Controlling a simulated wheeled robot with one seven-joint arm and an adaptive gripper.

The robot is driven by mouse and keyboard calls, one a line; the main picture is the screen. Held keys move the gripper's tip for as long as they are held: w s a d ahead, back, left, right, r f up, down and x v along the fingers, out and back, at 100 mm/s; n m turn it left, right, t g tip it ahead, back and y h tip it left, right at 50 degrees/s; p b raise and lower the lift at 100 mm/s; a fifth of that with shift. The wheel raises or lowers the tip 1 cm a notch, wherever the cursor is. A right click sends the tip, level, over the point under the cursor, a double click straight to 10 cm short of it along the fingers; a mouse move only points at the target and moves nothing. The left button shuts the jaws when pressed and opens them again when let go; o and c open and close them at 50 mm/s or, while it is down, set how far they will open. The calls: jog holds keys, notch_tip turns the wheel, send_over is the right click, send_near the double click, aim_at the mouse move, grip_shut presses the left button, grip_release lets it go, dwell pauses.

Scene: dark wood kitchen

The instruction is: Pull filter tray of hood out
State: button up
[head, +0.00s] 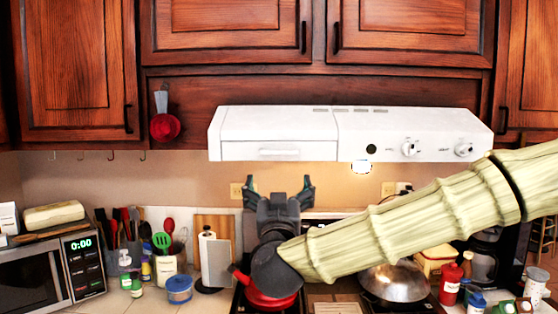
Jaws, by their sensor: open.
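A white range hood (410,124) is mounted under the wooden cabinets. The front of its left half, which looks like the filter tray (277,150), has a slot-like handle along its lower edge and sits flush with the hood. My gripper (279,183) is below that left half, pointing up, its two dark fingers spread apart with nothing between them. A gap shows in the picture between the fingertips and the hood's lower edge. My arm comes in from the right across the stove area.
Below is a stove with a red pot (268,300) and a metal wok (395,283). A microwave (45,272), utensils and a paper towel roll stand on the left counter. Bottles and a coffee maker (487,255) are on the right. A red pan (165,127) hangs left of the hood.

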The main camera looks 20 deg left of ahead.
aim_at(279, 152)
jog(key=p+x, duration=0.1)
jog(key=x, duration=0.2)
jog(key=r+p+x, duration=0.1)
jog(key=p+x, duration=0.1)
jog(key=x, duration=0.2)
jog(key=s+r+p+x, duration=0.1)
jog(key=p+x, duration=0.1)
jog(key=x, duration=0.2)
jog(key=shift+w+r, duration=0.25)
jog(key=shift+r, duration=0.05)
jog(key=shift+d, duration=0.1)
